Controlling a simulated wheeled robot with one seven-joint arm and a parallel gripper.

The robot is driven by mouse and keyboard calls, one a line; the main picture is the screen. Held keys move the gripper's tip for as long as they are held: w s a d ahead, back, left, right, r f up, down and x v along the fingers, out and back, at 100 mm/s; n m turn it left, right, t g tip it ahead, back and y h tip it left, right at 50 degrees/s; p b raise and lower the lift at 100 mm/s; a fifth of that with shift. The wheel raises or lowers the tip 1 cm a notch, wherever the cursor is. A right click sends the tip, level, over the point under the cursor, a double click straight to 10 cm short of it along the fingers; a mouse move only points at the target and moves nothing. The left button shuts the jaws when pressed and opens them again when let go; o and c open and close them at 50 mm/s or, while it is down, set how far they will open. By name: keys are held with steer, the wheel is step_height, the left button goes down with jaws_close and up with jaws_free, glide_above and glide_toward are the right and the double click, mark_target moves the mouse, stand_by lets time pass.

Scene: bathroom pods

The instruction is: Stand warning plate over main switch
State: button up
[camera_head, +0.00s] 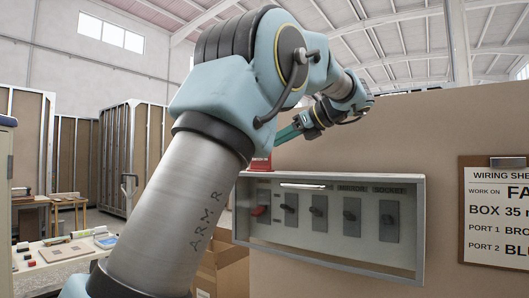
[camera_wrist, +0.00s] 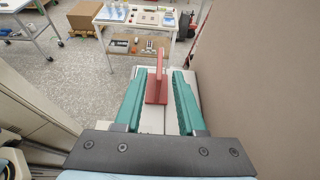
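The red warning plate (camera_head: 261,163) stands upright on the top left end of the grey switch box (camera_head: 330,177), above the leftmost switch (camera_head: 258,211), which has a red handle. In the wrist view the plate (camera_wrist: 157,86) has an upright part and a flat foot on the box's pale top (camera_wrist: 152,120). My gripper (camera_head: 280,137) is just above the plate in the head view. In the wrist view my gripper (camera_wrist: 158,80) has its teal fingers apart, one on each side of the plate, with gaps showing. The plate's lettering is too small to read fully.
The box has a clear front and several dark-handled switches (camera_head: 319,212). It is fixed to a brown panel (camera_head: 420,130), with a wiring sheet (camera_head: 495,212) at right. An open carton (camera_head: 222,270) stands below left. A table (camera_head: 62,255) with small items is further left.

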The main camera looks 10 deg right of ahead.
steer(key=v, duration=0.6)
steer(key=shift+w, duration=0.1)
stand_by(0.3)
